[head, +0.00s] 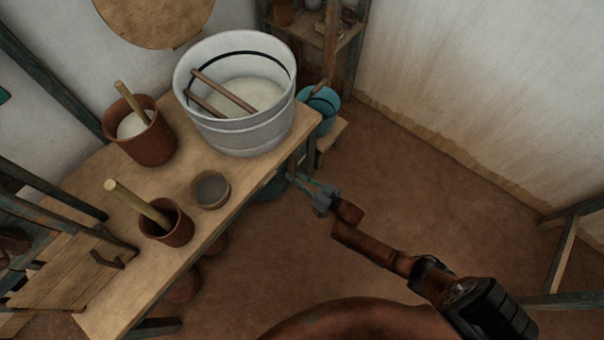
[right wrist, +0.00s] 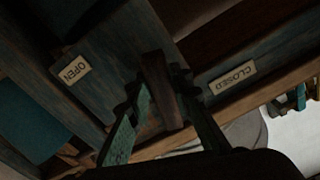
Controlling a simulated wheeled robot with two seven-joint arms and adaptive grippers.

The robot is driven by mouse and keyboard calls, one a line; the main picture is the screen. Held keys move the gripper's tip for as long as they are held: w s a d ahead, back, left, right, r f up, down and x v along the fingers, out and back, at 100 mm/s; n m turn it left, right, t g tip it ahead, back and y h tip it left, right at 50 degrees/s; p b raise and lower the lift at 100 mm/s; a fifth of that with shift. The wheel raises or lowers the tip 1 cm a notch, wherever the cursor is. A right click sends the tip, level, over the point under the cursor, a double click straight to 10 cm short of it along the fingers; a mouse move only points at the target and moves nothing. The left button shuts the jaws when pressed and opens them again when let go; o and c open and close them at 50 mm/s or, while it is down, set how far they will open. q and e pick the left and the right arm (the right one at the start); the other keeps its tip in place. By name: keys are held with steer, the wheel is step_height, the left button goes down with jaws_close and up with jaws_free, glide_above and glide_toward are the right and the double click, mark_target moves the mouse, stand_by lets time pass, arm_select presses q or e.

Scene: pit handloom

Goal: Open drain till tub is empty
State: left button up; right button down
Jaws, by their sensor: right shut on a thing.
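A large whitish tub (head: 240,137) stands on the wooden table, with pale liquid inside and two wooden sticks across it. My right gripper (head: 298,181) is low at the table's right edge, below the tub. In the right wrist view, my right gripper (right wrist: 156,92) is shut on a dark wooden lever (right wrist: 158,70). The lever stands between an OPEN label (right wrist: 72,70) and a CLOSED label (right wrist: 232,77), touching neither. The drain outlet and any flow are not visible. My left gripper is not in view.
The table (head: 90,190) also holds a clay pot with pale contents (head: 150,148), a smaller clay pot (head: 178,230) and a small bowl (head: 211,189). A teal bucket (head: 323,103) stands on a low stool behind the gripper.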

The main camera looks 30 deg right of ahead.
steer(key=shift+f, duration=0.1)
stand_by(0.3)
steer(key=c, duration=1.7)
jaws_free()
steer(key=shift+s+d, duration=0.1)
steer(key=v, duration=1.1)
steer(key=shift+s+d, duration=0.15)
steer(key=shift+s, duration=0.2)
